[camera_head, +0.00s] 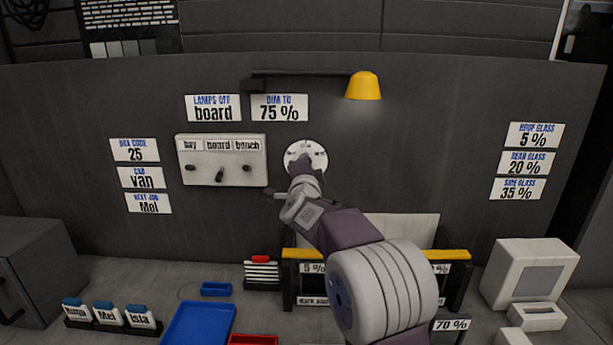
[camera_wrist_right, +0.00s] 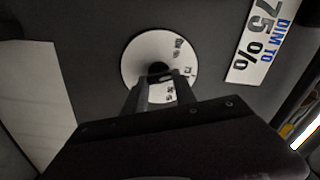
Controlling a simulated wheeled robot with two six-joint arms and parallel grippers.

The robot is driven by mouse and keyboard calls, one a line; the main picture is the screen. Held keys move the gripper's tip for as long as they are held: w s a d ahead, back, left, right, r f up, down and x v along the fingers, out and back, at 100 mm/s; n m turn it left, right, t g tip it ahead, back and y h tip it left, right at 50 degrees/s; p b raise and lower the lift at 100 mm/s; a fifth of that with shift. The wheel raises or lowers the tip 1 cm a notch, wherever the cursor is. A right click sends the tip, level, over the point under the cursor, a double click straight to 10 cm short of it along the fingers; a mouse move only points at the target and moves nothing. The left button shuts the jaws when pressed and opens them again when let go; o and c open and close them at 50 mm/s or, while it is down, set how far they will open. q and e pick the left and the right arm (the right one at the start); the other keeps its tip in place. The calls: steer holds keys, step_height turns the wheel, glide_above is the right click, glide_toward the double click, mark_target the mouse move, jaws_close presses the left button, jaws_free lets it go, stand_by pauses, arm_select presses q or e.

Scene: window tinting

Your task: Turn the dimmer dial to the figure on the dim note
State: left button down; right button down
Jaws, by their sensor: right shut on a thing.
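The dimmer dial (camera_head: 305,150) is a round white plate with small dark marks on the dark wall panel. It also shows in the right wrist view (camera_wrist_right: 138,62), where its marks are partly covered and too small to read surely. The dim note (camera_head: 279,108) reads "DIM TO 75 %" and hangs above the dial; it shows turned on its side in the wrist view (camera_wrist_right: 258,40). My right gripper (camera_wrist_right: 160,78) is shut on the dark knob at the dial's middle. My arm hides the lower part of the dial in the head view. My left gripper is out of view.
A switch box (camera_head: 222,176) labelled bay, board and bench is left of the dial. A yellow lamp (camera_head: 363,87) juts out above right. Notes hang on both sides. Blue trays (camera_head: 198,328), a white machine (camera_head: 528,272) and a yellow-topped rack (camera_head: 450,254) stand below.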

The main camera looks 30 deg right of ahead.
steer(key=shift+f+m+b, duration=0.2)
steer(key=shift+m+b, duration=0.8)
steer(key=shift+m, duration=1)
steer(key=c, duration=1)
jaws_free()
steer(key=shift+s, duration=0.15)
steer(key=b+v, duration=0.1)
steer(key=v, duration=0.7)
steer(key=shift+s+a, duration=0.15)
steer(key=shift+s, duration=0.2)
